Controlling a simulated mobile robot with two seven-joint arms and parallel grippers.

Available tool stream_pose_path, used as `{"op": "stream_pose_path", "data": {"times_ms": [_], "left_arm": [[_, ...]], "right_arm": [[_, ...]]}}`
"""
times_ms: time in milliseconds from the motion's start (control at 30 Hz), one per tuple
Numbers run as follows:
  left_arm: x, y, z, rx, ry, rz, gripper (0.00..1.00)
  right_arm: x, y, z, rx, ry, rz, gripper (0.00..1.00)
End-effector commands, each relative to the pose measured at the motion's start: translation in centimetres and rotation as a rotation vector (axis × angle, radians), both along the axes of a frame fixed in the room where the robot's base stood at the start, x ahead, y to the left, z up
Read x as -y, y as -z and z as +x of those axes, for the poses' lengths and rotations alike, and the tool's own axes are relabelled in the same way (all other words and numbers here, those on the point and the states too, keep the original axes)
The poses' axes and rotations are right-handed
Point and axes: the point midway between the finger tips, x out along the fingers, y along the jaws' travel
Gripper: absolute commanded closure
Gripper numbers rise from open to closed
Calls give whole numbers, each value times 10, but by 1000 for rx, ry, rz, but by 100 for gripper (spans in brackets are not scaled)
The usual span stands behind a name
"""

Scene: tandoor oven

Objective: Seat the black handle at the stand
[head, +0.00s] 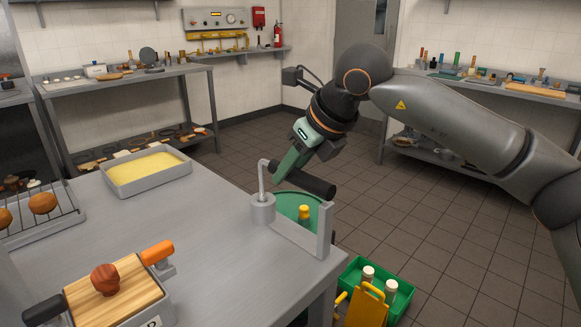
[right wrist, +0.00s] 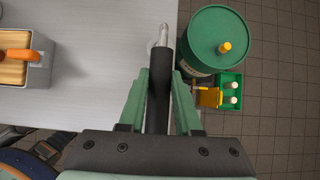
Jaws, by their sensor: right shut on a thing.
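My right gripper (head: 294,160) is shut on the black handle (head: 318,182), with a green finger on each side of it in the right wrist view (right wrist: 159,80). The handle lies tilted, its thick free end lower and to the right. A bent metal rod (head: 262,178) shows at its other end and points down to the grey cup of the stand (head: 263,209). I cannot tell whether the rod's tip is inside the cup. The stand's upright plate (head: 325,230) is below the handle's free end, apart from it in the picture.
The stand is at the right edge of the steel table (head: 190,235). A green drum (head: 290,203) with a yellow cap and a green crate (head: 400,300) with bottles are beyond that edge.

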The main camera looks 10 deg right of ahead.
Motion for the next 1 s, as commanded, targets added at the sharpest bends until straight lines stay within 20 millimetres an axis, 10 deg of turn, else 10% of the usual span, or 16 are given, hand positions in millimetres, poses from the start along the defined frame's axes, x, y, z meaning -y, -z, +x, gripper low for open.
{"op": "stream_pose_path", "data": {"times_ms": [267, 300, 567, 1000], "left_arm": [[0, 4, 0, 5, -1, -2, 0], [0, 3, 0, 5, -1, -2, 0], [0, 3, 0, 5, -2, -3, 0], [0, 0, 0, 4, -1, -2, 0]], "right_arm": [[0, 8, 0, 1, 0, 1, 100], [0, 6, 0, 1, 0, 1, 63], [0, 6, 0, 1, 0, 1, 34], [3, -4, -5, 1, 0, 1, 33]]}}
